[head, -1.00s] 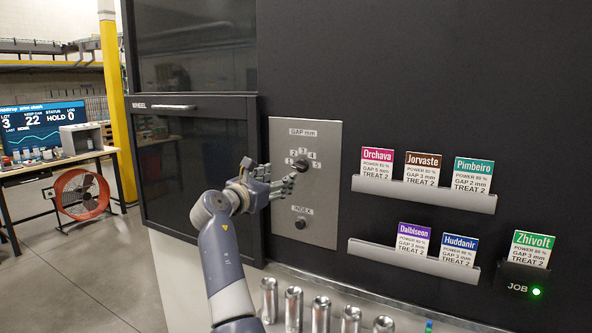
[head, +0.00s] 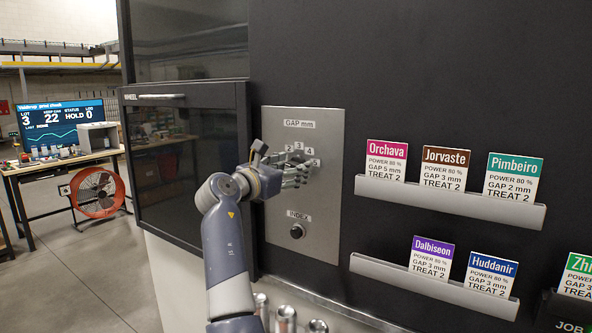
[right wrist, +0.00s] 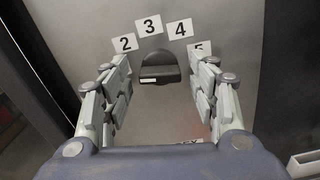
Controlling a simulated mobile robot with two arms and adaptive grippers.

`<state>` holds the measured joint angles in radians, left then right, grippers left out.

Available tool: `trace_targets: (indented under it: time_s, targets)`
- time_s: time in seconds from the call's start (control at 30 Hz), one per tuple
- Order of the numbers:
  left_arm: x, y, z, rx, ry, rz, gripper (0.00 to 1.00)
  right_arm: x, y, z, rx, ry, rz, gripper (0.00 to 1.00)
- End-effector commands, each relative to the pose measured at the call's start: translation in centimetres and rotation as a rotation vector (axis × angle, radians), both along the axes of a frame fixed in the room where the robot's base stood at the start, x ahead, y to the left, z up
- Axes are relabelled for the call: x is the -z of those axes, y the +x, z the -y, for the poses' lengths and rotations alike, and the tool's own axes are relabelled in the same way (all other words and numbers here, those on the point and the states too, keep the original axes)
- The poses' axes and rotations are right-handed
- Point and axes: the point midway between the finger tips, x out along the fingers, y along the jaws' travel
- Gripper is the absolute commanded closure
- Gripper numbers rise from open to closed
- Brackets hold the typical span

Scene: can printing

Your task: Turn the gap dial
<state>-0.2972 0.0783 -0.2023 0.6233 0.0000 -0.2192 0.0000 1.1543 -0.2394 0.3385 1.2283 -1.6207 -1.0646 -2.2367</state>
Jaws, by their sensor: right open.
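The gap dial is a black knob (right wrist: 159,66) on the grey panel (head: 324,225). In the right wrist view it sits below the number labels 2, 3, 4 and 5, with a short white mark low on its left part. My right gripper (head: 296,176) is in front of the dial and hides it in the head view. In the right wrist view the gripper's fingers (right wrist: 159,90) are spread open, one on each side of the dial, with visible space between them and the knob. I cannot tell how far the fingertips are from the panel. My left gripper is not in view.
The INDEX knob (head: 297,231) is below on the same panel. A dark cabinet door with a handle (head: 160,96) stands left of the panel. Card racks (head: 450,203) are to the right. Metal cans (head: 286,318) stand low in front.

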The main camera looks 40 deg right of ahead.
Motion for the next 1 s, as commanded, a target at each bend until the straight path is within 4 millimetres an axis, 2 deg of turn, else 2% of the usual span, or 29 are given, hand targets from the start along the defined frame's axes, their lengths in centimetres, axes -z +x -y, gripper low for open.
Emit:
trace_targets:
  time_s: [0.23, 0.27, 0.43, 0.77, 1.0]
  targets:
    - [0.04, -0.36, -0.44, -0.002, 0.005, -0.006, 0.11, -0.07, -0.02, -0.04, 0.0, 0.0, 0.001, 0.45]
    - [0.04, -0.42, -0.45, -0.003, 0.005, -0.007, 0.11, -0.08, -0.02, -0.04, 0.0, -0.001, 0.001, 0.5]
    - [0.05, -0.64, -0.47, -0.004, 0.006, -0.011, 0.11, -0.06, -0.02, -0.02, 0.0, -0.001, 0.001, 0.88]
    - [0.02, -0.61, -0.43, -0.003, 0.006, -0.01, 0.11, -0.06, 0.0, 0.02, 0.0, 0.007, 0.019, 0.89]
    - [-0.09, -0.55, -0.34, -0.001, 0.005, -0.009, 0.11, -0.11, -0.02, 0.12, 0.001, 0.045, 0.117, 0.89]
